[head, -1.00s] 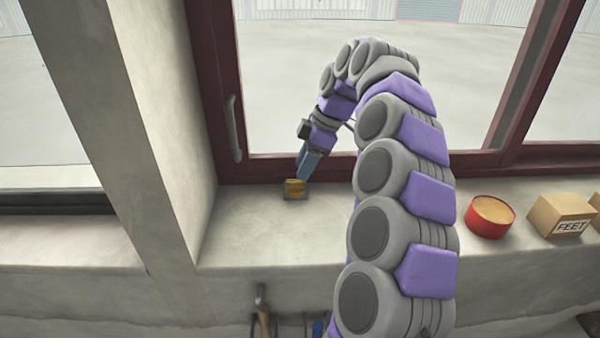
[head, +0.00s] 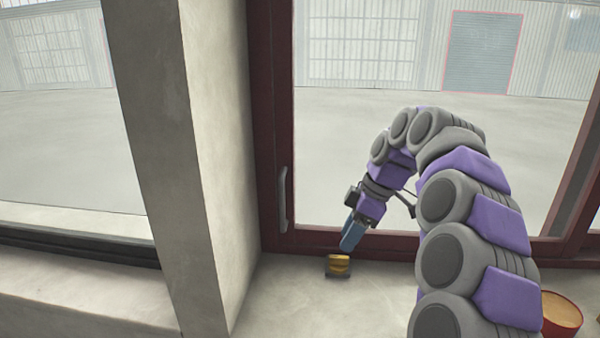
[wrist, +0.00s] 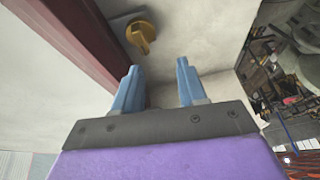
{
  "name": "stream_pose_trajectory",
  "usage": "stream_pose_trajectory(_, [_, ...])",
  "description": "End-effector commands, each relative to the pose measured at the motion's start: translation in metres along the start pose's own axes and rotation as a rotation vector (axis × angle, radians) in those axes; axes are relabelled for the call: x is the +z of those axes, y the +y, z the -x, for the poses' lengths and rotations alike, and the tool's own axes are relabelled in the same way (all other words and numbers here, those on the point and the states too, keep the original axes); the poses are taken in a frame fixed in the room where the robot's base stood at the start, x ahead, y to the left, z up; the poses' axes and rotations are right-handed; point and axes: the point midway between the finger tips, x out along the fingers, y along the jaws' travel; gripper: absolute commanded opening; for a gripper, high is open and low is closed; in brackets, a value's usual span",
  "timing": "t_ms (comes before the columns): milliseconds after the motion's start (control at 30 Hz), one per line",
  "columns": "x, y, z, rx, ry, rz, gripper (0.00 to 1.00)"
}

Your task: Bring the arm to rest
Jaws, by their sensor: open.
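My gripper (head: 348,238) is at the end of my purple and grey arm, pointing down over the window sill. In the wrist view my gripper (wrist: 158,80) shows its two blue fingers apart with nothing between them. A small yellow knob-like piece on a grey base (head: 338,266) sits on the sill just below the fingertips. It also shows in the wrist view as a yellow piece (wrist: 142,34) beyond the fingers, with a visible gap to them.
A dark red window frame (head: 268,130) with a grey handle stands close behind my gripper. A concrete pillar (head: 205,150) is to the left. A red round tin (head: 562,318) stands on the sill at the right, partly hidden by my arm. The sill between is mostly clear.

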Motion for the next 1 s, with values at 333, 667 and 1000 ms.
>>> stream_pose_trajectory(333, [-0.015,-0.079,-0.013,-0.036,-0.07,-0.208,0.41])
stream_pose_trajectory(667, [-0.002,-0.159,-0.036,-0.019,-0.169,-0.454,0.41])
stream_pose_trajectory(1000, [0.041,-0.242,-0.07,0.035,-0.285,-0.762,0.41])
